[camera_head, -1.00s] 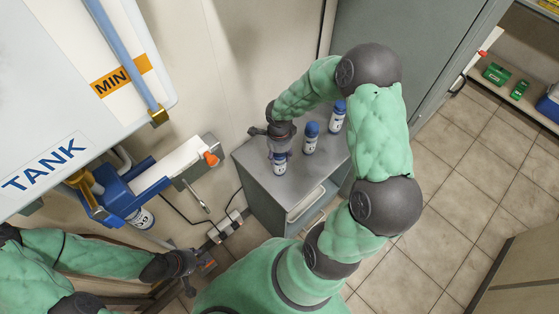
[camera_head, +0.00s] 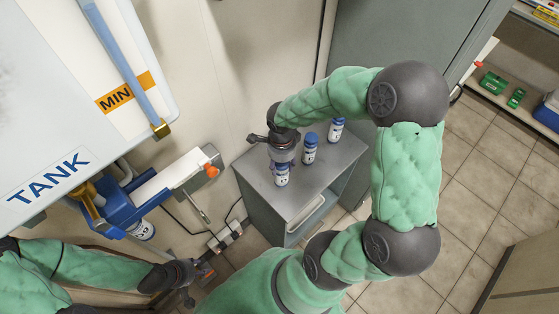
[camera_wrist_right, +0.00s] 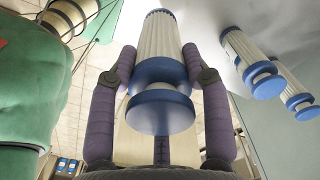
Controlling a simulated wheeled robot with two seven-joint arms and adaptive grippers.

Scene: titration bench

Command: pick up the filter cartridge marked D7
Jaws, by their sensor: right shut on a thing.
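Three white filter cartridges with blue caps are at the grey cabinet top. My right gripper (camera_head: 281,163) is shut on the leftmost cartridge (camera_head: 282,179), gripping it from above. In the right wrist view that cartridge (camera_wrist_right: 160,75) is between the two purple fingers (camera_wrist_right: 159,85). Its mark is too small to read, and I cannot tell whether it touches the cabinet. The middle cartridge (camera_head: 309,149) and the far cartridge (camera_head: 336,130) stand upright to the right. They show in the right wrist view as a nearer (camera_wrist_right: 250,62) and a farther one (camera_wrist_right: 292,92). My left gripper (camera_head: 200,284) is open and empty, low at the left.
The grey cabinet (camera_head: 262,188) stands against the wall. The tank (camera_head: 50,110) with a blue holder (camera_head: 125,205) is at the left. Another labelled bottle (camera_head: 142,230) is under the holder. A tall grey cupboard (camera_head: 400,35) stands behind. Tiled floor is free at the right.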

